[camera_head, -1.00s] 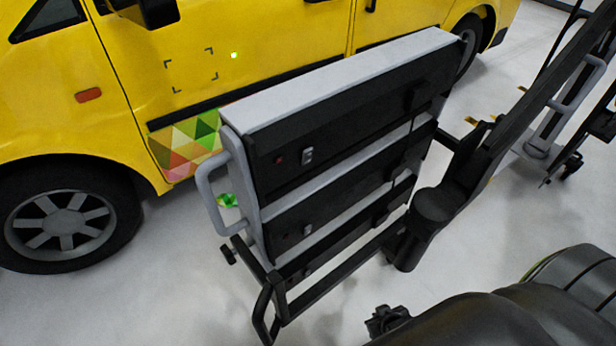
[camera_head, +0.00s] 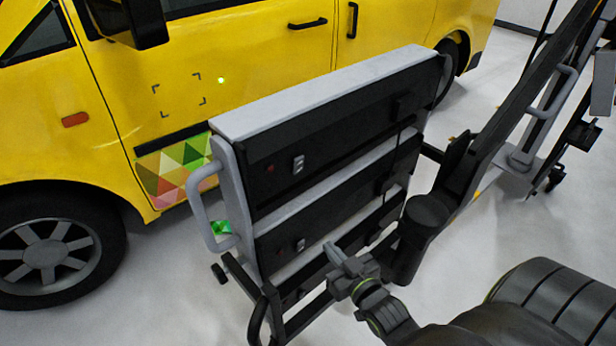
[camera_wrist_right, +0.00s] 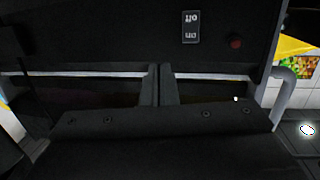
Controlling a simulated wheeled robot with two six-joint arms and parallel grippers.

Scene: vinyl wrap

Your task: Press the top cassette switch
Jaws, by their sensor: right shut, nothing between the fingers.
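The rack holds three stacked black cassettes with grey edges. The top cassette (camera_head: 345,135) has a small rocker switch (camera_head: 298,163) on its front, right of a red light (camera_head: 269,168). My right gripper (camera_head: 334,252) is in front of the rack's lower part, below and right of the top switch. It is shut and empty, and apart from that switch. In the right wrist view, the shut fingers (camera_wrist_right: 160,84) stand below a switch with upside-down on/off lettering (camera_wrist_right: 190,27); I cannot tell which cassette bears it. My left gripper is not in view.
The middle cassette has a similar switch (camera_head: 301,244). A grey side handle (camera_head: 200,208) juts from the rack's left. A yellow van (camera_head: 240,60) stands behind. A black post (camera_head: 425,215) stands at the rack's right. Pale floor (camera_head: 180,300) is free at the front left.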

